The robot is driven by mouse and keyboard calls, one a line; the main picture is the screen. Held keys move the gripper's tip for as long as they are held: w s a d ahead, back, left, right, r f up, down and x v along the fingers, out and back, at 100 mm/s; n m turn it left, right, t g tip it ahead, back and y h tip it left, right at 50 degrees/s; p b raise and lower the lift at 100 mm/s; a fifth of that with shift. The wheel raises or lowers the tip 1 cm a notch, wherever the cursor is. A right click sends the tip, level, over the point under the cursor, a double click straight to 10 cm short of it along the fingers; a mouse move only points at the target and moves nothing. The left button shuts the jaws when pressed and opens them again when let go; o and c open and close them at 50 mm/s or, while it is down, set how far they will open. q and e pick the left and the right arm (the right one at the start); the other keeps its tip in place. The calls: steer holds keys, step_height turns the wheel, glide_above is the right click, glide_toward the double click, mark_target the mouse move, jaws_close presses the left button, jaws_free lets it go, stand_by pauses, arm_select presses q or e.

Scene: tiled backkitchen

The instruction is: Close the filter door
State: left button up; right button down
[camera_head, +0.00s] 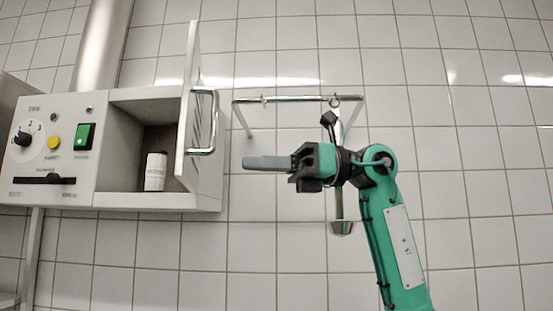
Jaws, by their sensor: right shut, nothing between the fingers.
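The filter door (188,105) is a light grey panel hinged at the right side of an open wall cabinet (159,201). It stands open, swung outward, and shows nearly edge-on. A metal bar handle (213,122) is on its right-facing side. Inside the cabinet a white cylindrical filter (155,172) stands upright. My right gripper (246,162) is shut and empty, pointing left. In the picture it is to the right of the door and a little below the handle, with a gap between. My left gripper does not show.
Left of the opening is a control panel (60,140) with a dial, a yellow button, a green switch and a black slider. A metal rail (290,99) with a hanging utensil (342,228) is on the tiled wall behind my right arm. A pipe (103,45) rises above the cabinet.

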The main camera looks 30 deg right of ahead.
mark_target(185, 161)
steer(key=p+x, duration=0.2)
steer(key=x, duration=0.4)
steer(key=shift+w+a+r, duration=0.1)
steer(key=shift+w+a, duration=0.15)
steer(key=shift+a, duration=0.1)
steer(key=shift+w+a, duration=0.1)
steer(key=shift+a, duration=0.3)
steer(key=shift+w+a, duration=0.15)
steer(key=shift+a, duration=0.1)
steer(key=shift+w+a, duration=0.1)
steer(key=shift+a, duration=0.05)
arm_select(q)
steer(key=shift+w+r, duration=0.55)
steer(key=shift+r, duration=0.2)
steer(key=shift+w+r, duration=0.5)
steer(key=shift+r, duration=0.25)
